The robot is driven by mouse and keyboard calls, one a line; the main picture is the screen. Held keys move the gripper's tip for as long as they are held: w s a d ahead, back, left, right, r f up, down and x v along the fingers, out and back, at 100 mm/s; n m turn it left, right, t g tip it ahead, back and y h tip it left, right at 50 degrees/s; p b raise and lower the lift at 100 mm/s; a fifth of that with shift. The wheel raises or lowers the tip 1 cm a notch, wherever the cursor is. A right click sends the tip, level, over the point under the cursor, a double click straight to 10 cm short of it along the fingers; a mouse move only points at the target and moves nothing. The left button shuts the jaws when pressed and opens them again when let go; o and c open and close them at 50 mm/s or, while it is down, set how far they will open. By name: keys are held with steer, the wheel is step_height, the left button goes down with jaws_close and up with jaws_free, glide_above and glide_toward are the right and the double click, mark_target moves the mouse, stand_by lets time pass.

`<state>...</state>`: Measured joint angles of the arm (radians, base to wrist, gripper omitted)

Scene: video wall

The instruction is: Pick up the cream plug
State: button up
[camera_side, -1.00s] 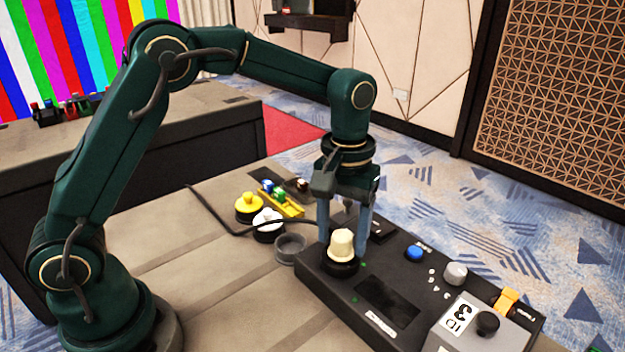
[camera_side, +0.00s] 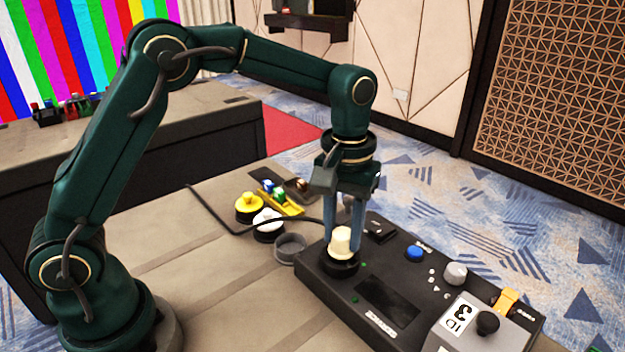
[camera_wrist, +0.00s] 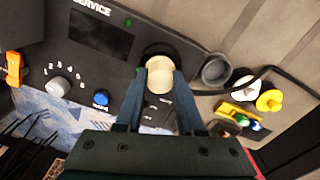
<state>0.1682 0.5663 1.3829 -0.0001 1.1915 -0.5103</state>
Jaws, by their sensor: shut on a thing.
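The cream plug (camera_side: 341,243) stands upright in a dark round socket at the near left end of the black control box (camera_side: 325,275). My gripper (camera_side: 349,240) points down over it and is shut on the plug. In the wrist view the plug (camera_wrist: 159,76) sits between the two blue-grey fingertips (camera_wrist: 160,80), with the socket's dark ring (camera_wrist: 160,50) showing behind it. Part of the plug is hidden by the fingers.
A yellow plug (camera_side: 249,208), a white plug (camera_side: 268,224) and an empty grey ring (camera_side: 290,248) stand left of the box. A black cable (camera_side: 208,210) runs past them. The box carries a blue button (camera_side: 415,253), a grey knob (camera_side: 456,273) and an orange part (camera_side: 507,300).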

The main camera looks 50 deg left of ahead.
mark_target(342, 231)
steer(key=shift+r, duration=2.5)
